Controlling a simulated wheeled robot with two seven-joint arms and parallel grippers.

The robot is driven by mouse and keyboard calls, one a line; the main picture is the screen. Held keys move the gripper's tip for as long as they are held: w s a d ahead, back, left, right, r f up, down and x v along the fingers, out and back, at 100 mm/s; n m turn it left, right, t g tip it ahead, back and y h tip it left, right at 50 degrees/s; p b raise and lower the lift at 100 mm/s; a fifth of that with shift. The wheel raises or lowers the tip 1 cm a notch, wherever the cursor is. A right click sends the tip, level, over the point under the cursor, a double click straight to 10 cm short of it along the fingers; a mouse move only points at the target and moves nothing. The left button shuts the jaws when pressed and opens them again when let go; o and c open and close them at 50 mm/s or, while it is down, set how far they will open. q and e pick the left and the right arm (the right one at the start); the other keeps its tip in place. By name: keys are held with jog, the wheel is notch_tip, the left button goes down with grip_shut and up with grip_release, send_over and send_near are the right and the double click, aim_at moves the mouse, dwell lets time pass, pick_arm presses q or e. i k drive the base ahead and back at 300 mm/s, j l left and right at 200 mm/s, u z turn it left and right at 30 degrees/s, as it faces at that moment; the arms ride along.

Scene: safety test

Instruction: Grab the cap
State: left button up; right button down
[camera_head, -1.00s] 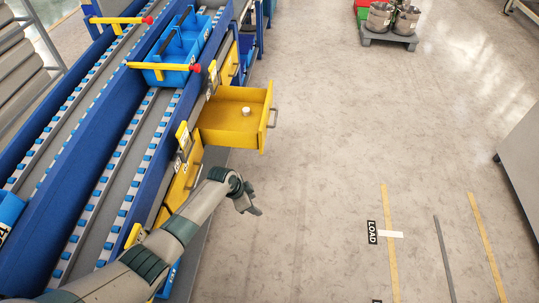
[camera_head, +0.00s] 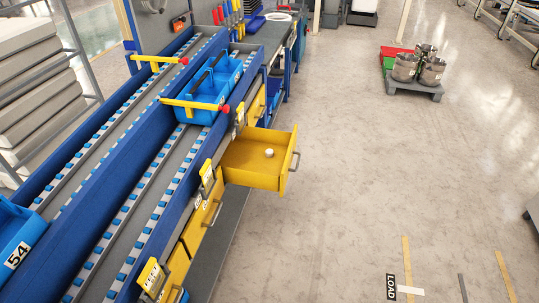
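A small white cap (camera_head: 269,153) lies on the floor of an open yellow drawer (camera_head: 250,174). The drawer is pulled out to the right from the side of the blue roller conveyor, with its handle on the right end. Neither of my grippers shows in the head view now, so I cannot see where they are or what they hold.
Below the open drawer are further yellow drawers (camera_head: 205,213) along the conveyor (camera_head: 120,160). Blue bins (camera_head: 211,90) stand on the rollers. A grey cart (camera_head: 412,90) with metal pots stands at the back right. The floor (camera_head: 360,170) right of the drawer is clear.

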aim_at(268, 153)
jog(key=u, duration=0.4)
jog(key=i+l+u, duration=0.2)
jog(key=u, duration=0.15)
jog(key=i+l+u, duration=0.1)
jog(key=l+u, duration=0.2)
jog(key=i+l+u, duration=0.1)
jog(key=l, duration=0.4)
jog(key=i+l+u, duration=0.15)
jog(key=l, duration=0.3)
jog(key=i+l+u, duration=0.1)
jog(key=l, duration=0.45)
jog(key=i+l+u, duration=0.15)
jog(key=l, duration=0.35)
jog(key=i+l, duration=0.1)
jog(key=l, duration=1.15)
jog(key=i+l, duration=0.15)
jog(key=l, duration=0.5)
